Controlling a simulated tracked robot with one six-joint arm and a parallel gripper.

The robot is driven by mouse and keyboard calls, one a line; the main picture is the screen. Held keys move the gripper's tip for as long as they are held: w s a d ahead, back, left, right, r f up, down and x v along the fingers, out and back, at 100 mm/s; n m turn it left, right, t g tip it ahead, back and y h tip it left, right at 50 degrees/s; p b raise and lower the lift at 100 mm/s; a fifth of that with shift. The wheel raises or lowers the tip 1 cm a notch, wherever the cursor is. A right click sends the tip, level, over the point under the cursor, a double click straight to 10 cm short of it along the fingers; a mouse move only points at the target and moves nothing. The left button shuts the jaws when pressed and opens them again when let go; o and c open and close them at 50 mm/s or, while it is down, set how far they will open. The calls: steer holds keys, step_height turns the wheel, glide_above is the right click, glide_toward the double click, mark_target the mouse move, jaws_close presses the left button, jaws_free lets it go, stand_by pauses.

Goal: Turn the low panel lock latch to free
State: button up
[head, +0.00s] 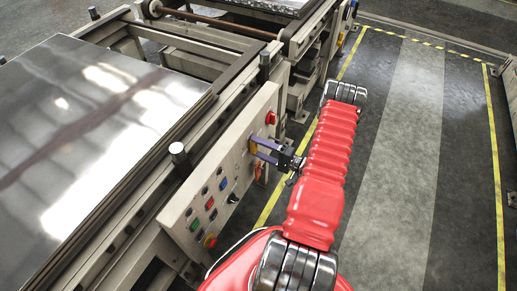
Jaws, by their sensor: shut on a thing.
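My gripper (257,147) reaches left from the red-sleeved arm to the upright face of the control panel (225,165). Its two purple fingers are shut on a small yellow part, which looks like the lock latch (252,146). The fingers hide part of it, and I cannot tell its exact turn angle. An orange handle (259,171) sits just below and right of the fingers, apart from them.
Several coloured buttons and knobs sit on the panel, including a red knob (270,118) above and a black knob (233,198) below. A metal plate (90,130) lies on the press at left. Open floor (400,150) lies to the right, with yellow lines.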

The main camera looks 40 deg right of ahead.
steer(key=shift+s+a+f, duration=0.1)
steer(key=shift+a+f, duration=0.15)
steer(key=o, duration=1.1)
steer(key=shift+d+r, duration=0.15)
steer(key=shift+c, duration=0.2)
steer(key=shift+d, duration=0.1)
steer(key=v, duration=1.3)
steer(key=shift+s, duration=0.35)
